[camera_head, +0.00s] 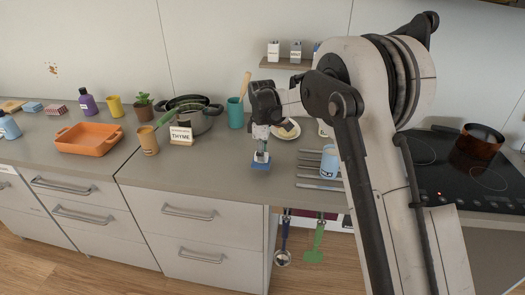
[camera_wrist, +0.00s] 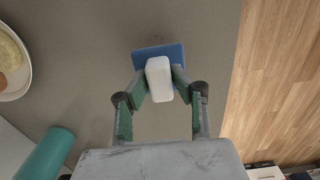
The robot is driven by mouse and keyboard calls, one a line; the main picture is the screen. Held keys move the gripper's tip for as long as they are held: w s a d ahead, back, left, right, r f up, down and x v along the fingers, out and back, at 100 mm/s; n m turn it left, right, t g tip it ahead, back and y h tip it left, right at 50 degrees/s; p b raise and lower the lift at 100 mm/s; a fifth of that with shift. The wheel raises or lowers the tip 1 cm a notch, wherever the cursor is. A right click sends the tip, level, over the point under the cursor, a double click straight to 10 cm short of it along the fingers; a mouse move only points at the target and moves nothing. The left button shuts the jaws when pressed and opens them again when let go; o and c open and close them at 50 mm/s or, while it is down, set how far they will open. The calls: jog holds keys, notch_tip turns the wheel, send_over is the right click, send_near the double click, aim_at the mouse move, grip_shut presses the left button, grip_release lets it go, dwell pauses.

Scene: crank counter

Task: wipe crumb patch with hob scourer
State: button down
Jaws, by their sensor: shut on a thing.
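The hob scourer, a blue pad with a white block handle, shows in the head view (camera_head: 260,165) near the counter's front edge and in the wrist view (camera_wrist: 144,53). My gripper (camera_head: 261,152) points down and is shut on the white handle; in the wrist view its two green-lined fingers (camera_wrist: 160,84) press the handle from both sides. The blue pad is at or just above the counter; I cannot tell if it touches. A patch of small brown-orange crumb-like specks (camera_head: 52,69) shows on the pale wall at the far left, well away from my gripper.
Left along the counter (camera_head: 225,155) stand an orange baking dish (camera_head: 88,139), a tan mug (camera_head: 148,141), a thyme sign (camera_head: 181,135), dark pots (camera_head: 196,118) and a teal cup (camera_head: 235,112). A plate (camera_head: 286,130) is behind my gripper. Right are cutlery, a blue cup (camera_head: 329,162) and the black hob (camera_head: 440,165).

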aim_at(268, 161)
notch_tip(268, 161, down, 3)
jog(key=shift+d+f+b, duration=0.1)
jog(key=shift+f+b, duration=0.1)
jog(key=shift+b, duration=0.15)
jog(key=shift+d+r, duration=0.1)
jog(key=shift+d, duration=0.25)
jog(key=shift+s+d+p, duration=0.2)
jog(key=shift+d+p, duration=0.35)
jog(key=shift+d, duration=1)
jog(key=shift+r+p, duration=0.1)
jog(key=shift+p, duration=0.3)
jog(key=shift+w+a+f+b, duration=0.15)
jog(key=shift+a+b, duration=0.1)
jog(key=shift+a, duration=0.2)
jog(key=shift+a+f+b, duration=0.1)
jog(key=shift+a+b, duration=0.1)
jog(key=shift+a, duration=0.25)
jog(key=shift+w+a+b, duration=0.1)
jog(key=shift+a+b, duration=0.2)
jog(key=shift+a, duration=0.8)
jog(key=shift+r+p, duration=1.25)
jog(key=shift+r, duration=2.75)
